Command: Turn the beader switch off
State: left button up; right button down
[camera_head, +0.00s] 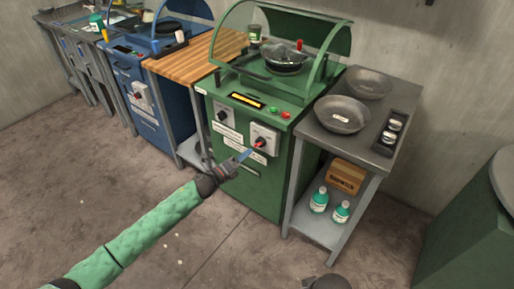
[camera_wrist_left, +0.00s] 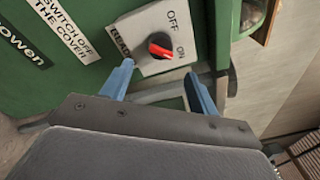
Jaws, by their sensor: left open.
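The beader switch is a red and black knob (camera_head: 260,142) on a light square plate on the front of the green machine (camera_head: 248,184). In the left wrist view the knob (camera_wrist_left: 160,46) sits beside the words OFF and ON, and its red bar appears to point toward ON. My left gripper (camera_head: 247,154) is open just in front of the plate. In the wrist view its two blue fingers (camera_wrist_left: 160,72) are apart, one on each side below the knob, with nothing between them. A dark part at the bottom edge of the head view may be my right gripper (camera_head: 328,282); its fingers are hidden.
A grey side table (camera_head: 390,100) with metal bowls (camera_head: 341,114) stands at the right. A wooden bench (camera_head: 190,62) and a blue machine (camera_head: 160,115) are at the left. The floor in front is clear.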

aim_at(259, 143)
pick_arm(q)
jog(key=p+x, duration=0.1)
jog(key=x, duration=0.7)
jog(key=shift+p, duration=0.3)
pick_arm(e)
jog(key=shift+s+d+r+g, duration=0.15)
jog(key=shift+s+d+r, duration=0.1)
jog(key=shift+d+r, duration=0.35)
jog(key=shift+s+d+r+g, duration=0.15)
jog(key=shift+s+d+r, duration=0.1)
jog(key=shift+d+r, duration=0.35)
pick_arm(q)
jog(key=shift+a, duration=0.1)
jog(key=shift+c, duration=0.2)
pick_arm(e)
jog(key=shift+a+r, duration=0.1)
jog(key=shift+a, duration=0.05)
pick_arm(q)
jog(key=c, duration=0.9)
